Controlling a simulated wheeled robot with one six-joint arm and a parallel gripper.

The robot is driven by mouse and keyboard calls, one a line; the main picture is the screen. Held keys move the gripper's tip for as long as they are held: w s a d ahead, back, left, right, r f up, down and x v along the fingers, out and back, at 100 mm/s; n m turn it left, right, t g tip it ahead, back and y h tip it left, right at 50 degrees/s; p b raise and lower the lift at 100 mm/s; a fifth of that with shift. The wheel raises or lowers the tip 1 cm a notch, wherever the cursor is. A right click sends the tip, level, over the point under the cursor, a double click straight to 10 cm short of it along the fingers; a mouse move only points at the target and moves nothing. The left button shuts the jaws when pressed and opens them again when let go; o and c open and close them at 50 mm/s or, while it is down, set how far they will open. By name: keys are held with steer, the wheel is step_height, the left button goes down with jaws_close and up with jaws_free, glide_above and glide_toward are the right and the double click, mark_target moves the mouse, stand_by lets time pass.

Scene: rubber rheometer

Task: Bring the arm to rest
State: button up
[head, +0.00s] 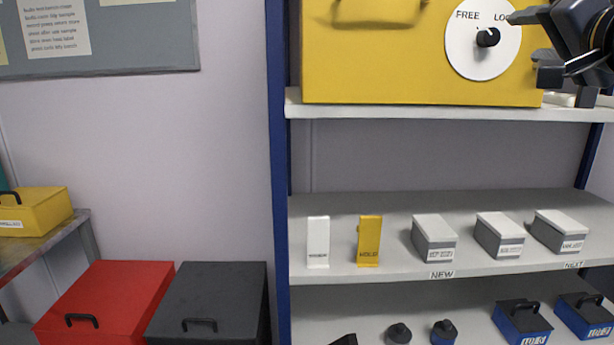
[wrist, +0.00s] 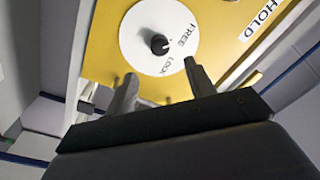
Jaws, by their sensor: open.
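My gripper (head: 568,86) is at the upper right of the head view, in front of the shelf unit and beside the yellow box (head: 400,60). Its two fingers also show in the wrist view (wrist: 160,86), apart, with nothing between them. The yellow box carries a white dial (head: 468,58) marked FREE and LOCK, with a black knob (head: 488,37) at its centre. In the wrist view the knob (wrist: 160,44) lies beyond the fingertips, apart from them. Part of the LOCK label is hidden by my gripper in the head view.
The middle shelf (head: 380,268) bears a white stand (head: 318,240), a yellow stand (head: 369,240) and grey boxes (head: 434,236). Blue boxes (head: 522,322) and black knobs sit below. A red bin (head: 110,295) and a dark bin (head: 212,295) stand at left. The wall between is bare.

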mark_target(493, 35)
steer(key=w, duration=0.3)
steer(key=w+p, duration=0.1)
steer(key=w, duration=0.2)
steer(key=w+r+p, duration=0.1)
steer(key=w, duration=0.2)
steer(key=shift+w+a, duration=0.15)
steer(key=shift+w, duration=0.15)
steer(key=m+p, duration=0.2)
steer(key=m, duration=0.1)
steer(key=shift+s+m, duration=0.15)
steer(key=shift+m, duration=0.15)
steer(key=m+h+p, duration=0.1)
steer(key=m+p, duration=0.4)
steer(key=m, duration=0.1)
steer(key=shift+p, duration=0.3)
steer(key=m+p, duration=0.4)
steer(key=m, duration=0.1)
steer(key=m+p, duration=0.4)
steer(key=shift+g, duration=0.3)
steer(key=shift+f, duration=0.1)
steer(key=shift+s+f, duration=0.15)
steer(key=shift+f, duration=0.05)
steer(key=shift+s+r, duration=0.2)
steer(key=shift+s, duration=0.55)
steer(key=shift+w+f, duration=0.15)
steer(key=shift+w, duration=0.15)
steer(key=shift+s, duration=0.1)
steer(key=shift+a, duration=0.15)
